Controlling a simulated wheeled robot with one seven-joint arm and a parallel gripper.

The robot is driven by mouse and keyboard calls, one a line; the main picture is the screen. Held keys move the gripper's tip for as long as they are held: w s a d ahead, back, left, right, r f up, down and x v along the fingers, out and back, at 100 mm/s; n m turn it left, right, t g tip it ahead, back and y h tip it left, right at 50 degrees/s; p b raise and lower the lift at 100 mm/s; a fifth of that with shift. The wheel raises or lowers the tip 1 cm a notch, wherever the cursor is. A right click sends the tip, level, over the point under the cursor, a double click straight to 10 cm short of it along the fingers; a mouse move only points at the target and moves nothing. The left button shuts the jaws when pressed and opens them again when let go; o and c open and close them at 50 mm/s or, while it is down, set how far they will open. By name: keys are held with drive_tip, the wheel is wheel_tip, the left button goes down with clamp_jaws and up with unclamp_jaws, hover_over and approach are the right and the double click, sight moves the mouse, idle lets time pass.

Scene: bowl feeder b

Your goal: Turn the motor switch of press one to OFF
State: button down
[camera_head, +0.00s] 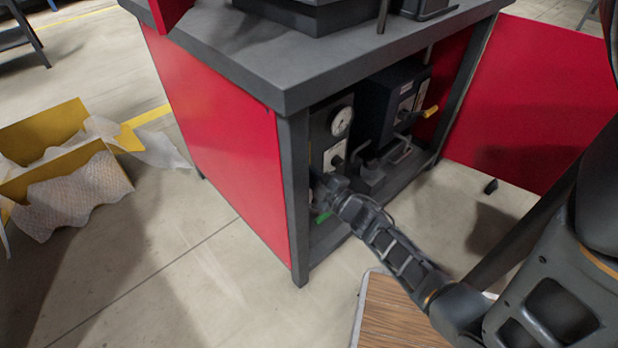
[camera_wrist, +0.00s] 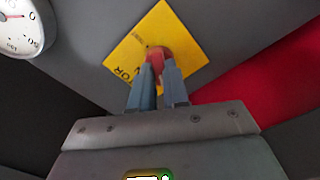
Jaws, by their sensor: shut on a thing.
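The motor switch has a red knob (camera_wrist: 157,53) on a yellow diamond-shaped plate (camera_wrist: 190,42) in the wrist view. Part of the lettering on the plate shows, upside down and tilted. My gripper (camera_wrist: 159,68) is shut on the red knob, with one finger on each side of it. The fingers cover part of the knob, and I cannot read its position. In the head view my gripper (camera_head: 323,188) reaches into the open front of the red and grey cabinet (camera_head: 215,120), low at the left post. The knob is hidden there by my gripper.
A round gauge (camera_head: 341,121) sits above my gripper; it also shows in the wrist view (camera_wrist: 22,24). A dark box with a yellow-handled lever (camera_head: 429,112) stands deeper in the cabinet. The red door (camera_head: 545,95) hangs open at right.

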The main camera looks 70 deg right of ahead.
drive_tip(key=n+b, duration=0.3)
drive_tip(key=n, duration=0.3)
drive_tip(key=shift+f, duration=0.15)
drive_tip(key=shift+n, duration=0.3)
drive_tip(key=c, duration=1.1)
unclamp_jaws()
drive_tip(key=shift+a, duration=0.1)
drive_tip(key=p+v, duration=0.1)
drive_tip(key=v, duration=0.6)
drive_tip(key=shift+s+a, duration=0.15)
drive_tip(key=shift+s, duration=0.2)
